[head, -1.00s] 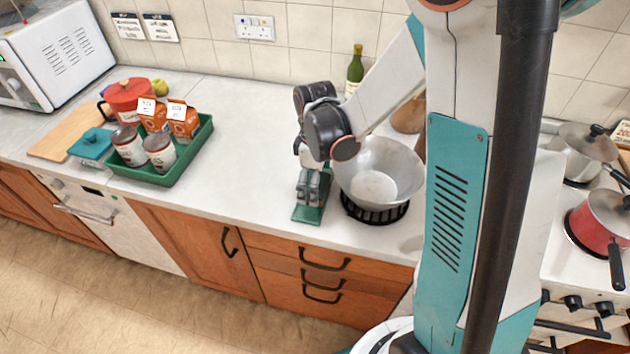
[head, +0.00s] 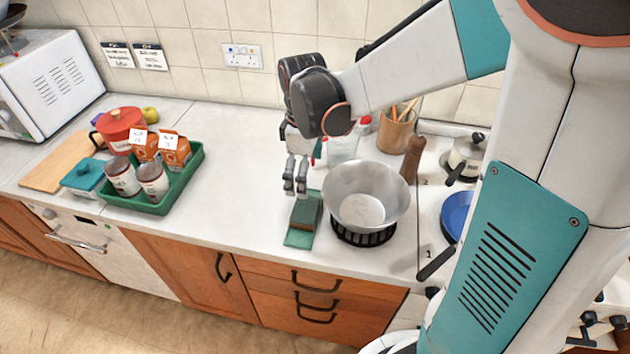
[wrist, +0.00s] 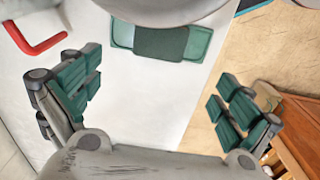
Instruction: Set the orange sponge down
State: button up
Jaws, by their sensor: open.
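A small green tray (head: 298,239) lies on the white counter, left of the steel bowl. A block with a dark green top and a brownish side (head: 305,213), apparently the sponge, rests in it; little orange shows. In the wrist view the tray (wrist: 122,32) holds the dark green block (wrist: 160,42), ahead of my fingers and lying flat. My gripper (head: 295,175) is above and behind the tray in the head view, apart from the block. In the wrist view its fingers (wrist: 155,95) are wide apart with nothing between them.
The steel bowl (head: 365,195) on a black ring stands close right of the tray. A utensil pot (head: 396,132) and bottles stand behind. A larger green tray (head: 185,190) with cans and cartons sits left. Counter between the trays is clear.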

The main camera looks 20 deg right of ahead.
jog(key=s+r+m+t, duration=0.7)
jog(key=s+r+m, duration=0.3)
jog(key=s, duration=0.4)
jog(key=shift+s+a, duration=0.15)
jog(key=shift+a, duration=0.15)
notch_tip(320, 180, down, 5)
jog(key=b, duration=0.4)
jog(key=shift+r, duration=0.2)
